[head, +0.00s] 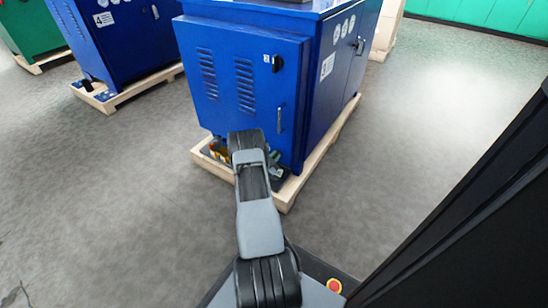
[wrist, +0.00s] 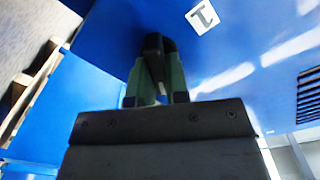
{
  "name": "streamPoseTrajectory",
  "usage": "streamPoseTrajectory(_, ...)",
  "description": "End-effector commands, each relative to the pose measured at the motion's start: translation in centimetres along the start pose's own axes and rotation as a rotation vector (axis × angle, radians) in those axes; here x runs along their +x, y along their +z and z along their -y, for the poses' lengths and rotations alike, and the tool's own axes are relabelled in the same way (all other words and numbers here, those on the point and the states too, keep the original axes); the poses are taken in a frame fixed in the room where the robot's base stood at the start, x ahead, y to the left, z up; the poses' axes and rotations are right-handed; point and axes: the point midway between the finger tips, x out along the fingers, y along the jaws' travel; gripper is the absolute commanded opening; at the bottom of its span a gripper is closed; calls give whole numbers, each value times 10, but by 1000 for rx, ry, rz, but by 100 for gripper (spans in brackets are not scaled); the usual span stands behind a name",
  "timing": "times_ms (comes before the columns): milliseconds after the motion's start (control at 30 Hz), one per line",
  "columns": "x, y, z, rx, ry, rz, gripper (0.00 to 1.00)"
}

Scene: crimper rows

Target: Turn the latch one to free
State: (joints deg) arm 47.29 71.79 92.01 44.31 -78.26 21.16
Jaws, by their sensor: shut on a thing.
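Latch one is a black knob (wrist: 153,44) on a blue cabinet face in the wrist view, beside a white label with a "1" (wrist: 202,16). My gripper (wrist: 157,68) has its two green fingers on either side of the knob, shut on it. The far part of the knob shows beyond the fingertips. In the head view, my gripper (head: 274,157) is low at the front of the blue cabinet (head: 300,60), mostly behind my arm. Latch one is hidden there.
A second black latch (head: 277,63) with a white label sits higher on the door, above a vertical pull handle (head: 280,118). The cabinet stands on a wooden pallet (head: 288,194). Another blue cabinet (head: 125,40) stands at the back left. Grey floor is open at left and right.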

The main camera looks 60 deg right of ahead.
Motion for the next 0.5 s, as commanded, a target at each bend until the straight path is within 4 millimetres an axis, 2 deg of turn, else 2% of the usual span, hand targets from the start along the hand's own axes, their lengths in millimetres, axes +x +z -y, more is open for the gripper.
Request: streamPoseTrajectory(500,0,1,-3,487,0,1,0)
